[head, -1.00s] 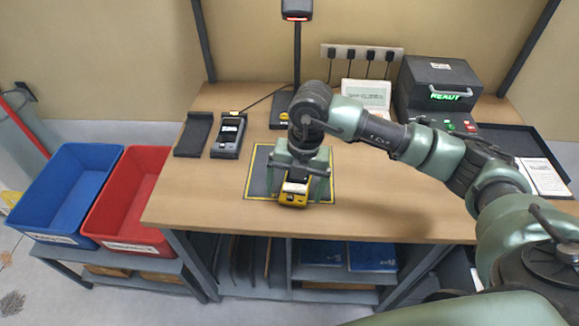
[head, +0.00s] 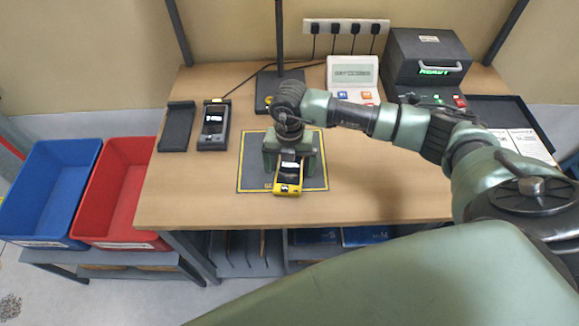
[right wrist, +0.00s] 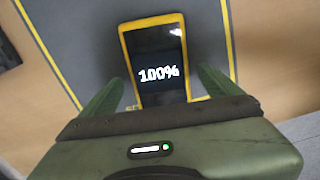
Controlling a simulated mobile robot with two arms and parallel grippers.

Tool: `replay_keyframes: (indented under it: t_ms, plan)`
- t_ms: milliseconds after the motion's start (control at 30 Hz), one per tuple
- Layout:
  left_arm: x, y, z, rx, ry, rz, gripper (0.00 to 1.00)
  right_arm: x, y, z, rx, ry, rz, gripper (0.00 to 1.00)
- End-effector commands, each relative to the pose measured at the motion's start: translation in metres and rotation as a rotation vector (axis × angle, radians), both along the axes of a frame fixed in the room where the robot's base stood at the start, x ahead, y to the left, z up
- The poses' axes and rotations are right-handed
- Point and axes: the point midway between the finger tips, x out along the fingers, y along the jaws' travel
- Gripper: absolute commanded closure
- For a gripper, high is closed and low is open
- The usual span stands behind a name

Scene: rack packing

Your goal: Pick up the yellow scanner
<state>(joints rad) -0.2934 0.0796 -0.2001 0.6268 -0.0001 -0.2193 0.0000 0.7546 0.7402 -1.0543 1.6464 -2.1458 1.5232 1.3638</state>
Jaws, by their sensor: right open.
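The yellow scanner (head: 288,176) lies on the grey mat with a yellow border (head: 255,182) near the table's front edge. In the right wrist view the scanner (right wrist: 158,60) shows its dark screen reading "100%". My right gripper (head: 290,160) is over the mat, at the scanner. In the right wrist view its two green fingers (right wrist: 160,90) stand open, one on each side of the scanner's near end, with gaps between. The left gripper is not in view.
A dark handheld device (head: 214,125) and an empty black cradle (head: 176,127) lie left of the mat. A grey printer-like box (head: 428,65), a white display unit (head: 352,72) and a black tray (head: 500,112) are behind and right. Blue (head: 30,238) and red bins (head: 92,236) stand left.

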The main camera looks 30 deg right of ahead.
Motion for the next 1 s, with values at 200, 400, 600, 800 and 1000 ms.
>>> replay_keyframes:
  t_ms: [200,400,600,800,1000]
  plan:
    - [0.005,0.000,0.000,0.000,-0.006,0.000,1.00,0.000,0.000,-0.001,0.000,0.000,0.000,0.10]
    - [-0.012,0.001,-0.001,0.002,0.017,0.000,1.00,0.000,0.000,-0.001,0.001,-0.001,0.000,0.66]
    - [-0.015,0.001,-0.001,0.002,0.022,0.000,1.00,0.001,0.000,0.000,0.001,-0.002,0.000,0.87]
    - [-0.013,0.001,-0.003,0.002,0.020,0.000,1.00,0.001,0.000,0.003,0.001,-0.003,0.000,0.87]
    - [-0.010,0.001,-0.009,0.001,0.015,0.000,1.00,0.002,0.000,0.023,0.002,-0.006,0.000,0.87]
